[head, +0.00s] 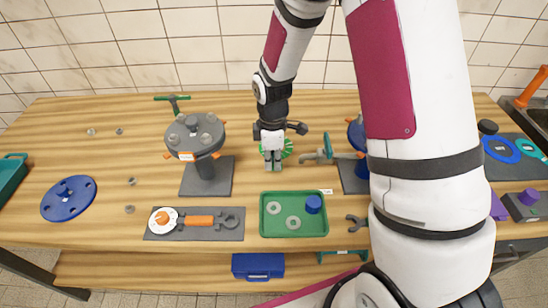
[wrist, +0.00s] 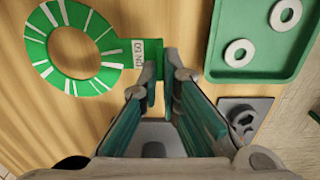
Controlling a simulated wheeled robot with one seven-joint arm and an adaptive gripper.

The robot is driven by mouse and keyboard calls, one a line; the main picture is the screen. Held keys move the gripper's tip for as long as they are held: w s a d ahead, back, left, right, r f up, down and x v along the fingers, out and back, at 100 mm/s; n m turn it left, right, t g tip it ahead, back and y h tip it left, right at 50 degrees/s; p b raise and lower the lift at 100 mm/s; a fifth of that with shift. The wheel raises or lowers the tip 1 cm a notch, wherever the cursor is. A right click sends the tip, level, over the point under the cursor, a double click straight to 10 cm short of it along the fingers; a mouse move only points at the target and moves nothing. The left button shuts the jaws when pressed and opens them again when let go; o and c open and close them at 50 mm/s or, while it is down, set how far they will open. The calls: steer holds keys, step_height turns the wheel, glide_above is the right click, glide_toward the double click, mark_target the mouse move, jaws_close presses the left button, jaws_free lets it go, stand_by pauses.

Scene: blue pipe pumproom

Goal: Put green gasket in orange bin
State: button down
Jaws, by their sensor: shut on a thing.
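The green gasket (wrist: 42,58) is a flat ring with white stripes and a tab marked DN 50. In the head view it (head: 287,148) shows only partly behind my gripper (head: 273,163). In the wrist view my gripper (wrist: 160,72) is shut on the gasket's tab, with the ring out to the left of the fingers. I cannot tell whether the gasket touches the wooden table or is just above it. I see no orange bin in either view.
A green tray (head: 264,230) with washers and a blue part lies in front of my gripper. A grey flanged pipe stand (head: 205,175) stands to the left, another partly behind my arm. A tool mat (head: 233,231) lies at front left. A teal bin (head: 10,183) is at the left edge.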

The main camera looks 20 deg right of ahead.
steer(key=w, duration=0.1)
steer(key=w+d, duration=0.1)
steer(key=w, duration=0.1)
steer(key=shift+w+d+f, duration=0.15)
steer(key=shift+w+d, duration=0.1)
steer(key=shift+w+f+p, duration=0.15)
steer(key=shift+f+p, duration=0.25)
steer(key=shift+f, duration=1.4)
steer(key=c, duration=1.8)
jaws_free()
steer(key=shift+f, duration=0.15)
